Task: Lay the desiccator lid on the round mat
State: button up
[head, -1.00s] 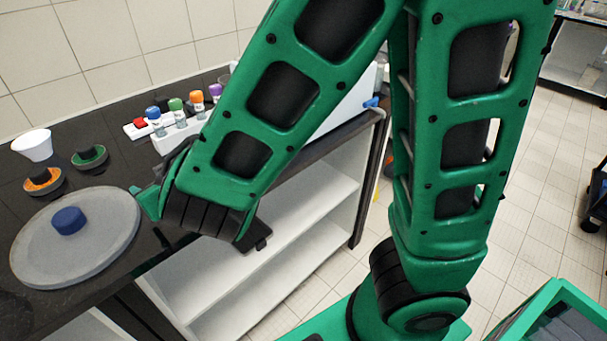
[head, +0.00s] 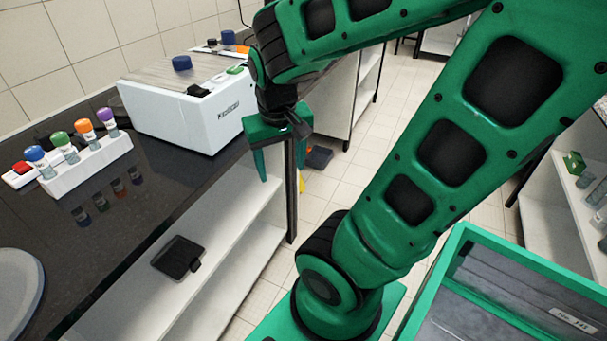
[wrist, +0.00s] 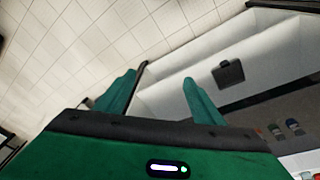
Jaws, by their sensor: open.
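A grey round disc (head: 14,296) lies on the dark counter, cut off by the left edge of the head view. Its middle and any knob are out of the frame, and I cannot tell whether a mat lies under it. My gripper (head: 281,163) hangs beyond the counter's front edge, right of the white box and well away from the disc. In the wrist view my gripper (wrist: 159,80) has its two green fingers apart, with nothing between them. Neither disc nor mat shows in the wrist view.
A white box (head: 190,118) with a blue knob (head: 181,62) on top stands on the counter (head: 150,175). A white rack (head: 90,165) of coloured-cap vials stands left of it. Open shelves below hold a dark object (head: 178,257). A green-rimmed tray (head: 465,238) is at lower right.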

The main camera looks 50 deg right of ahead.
jog(key=s+r+m+g+y, duration=0.1)
jog(key=s, duration=0.7)
jog(key=shift+a+r+y, duration=0.25)
jog(key=shift+r+y, duration=0.05)
jog(key=shift+y, duration=0.1)
